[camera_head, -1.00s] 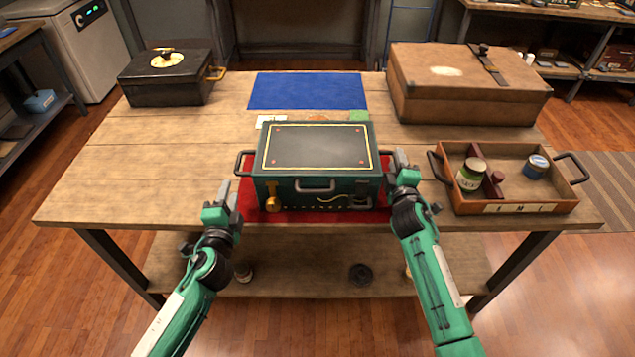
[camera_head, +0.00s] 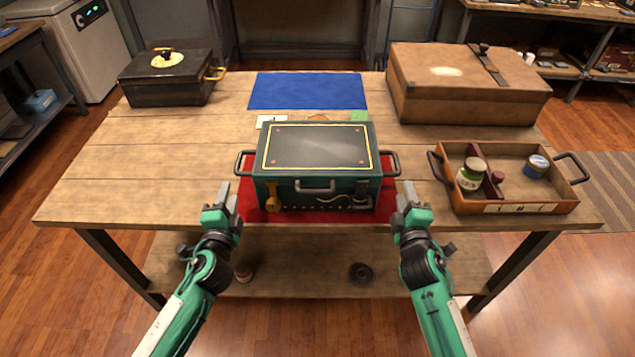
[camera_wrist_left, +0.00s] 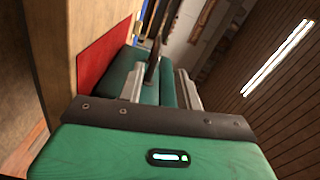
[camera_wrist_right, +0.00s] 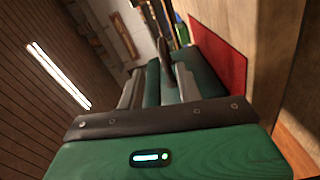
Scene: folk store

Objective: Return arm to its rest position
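A dark green box (camera_head: 318,190) with a black lid stands closed on a red mat (camera_head: 250,205) at the table's front middle. It has a side handle at each end. My left gripper (camera_head: 222,198) is at the front left of the box, below the left handle (camera_head: 243,163). Its fingers are apart in the left wrist view (camera_wrist_left: 160,88), with nothing held. My right gripper (camera_head: 408,202) is at the front right, clear of the right handle (camera_head: 391,163). Its fingers are also apart and empty in the right wrist view (camera_wrist_right: 158,88).
An orange-brown tray (camera_head: 530,208) with jars is close to the right of my right gripper. A brown case (camera_head: 455,100), a black box (camera_head: 165,92) and a blue mat (camera_head: 307,92) are farther back. The table's (camera_head: 130,190) left part is clear.

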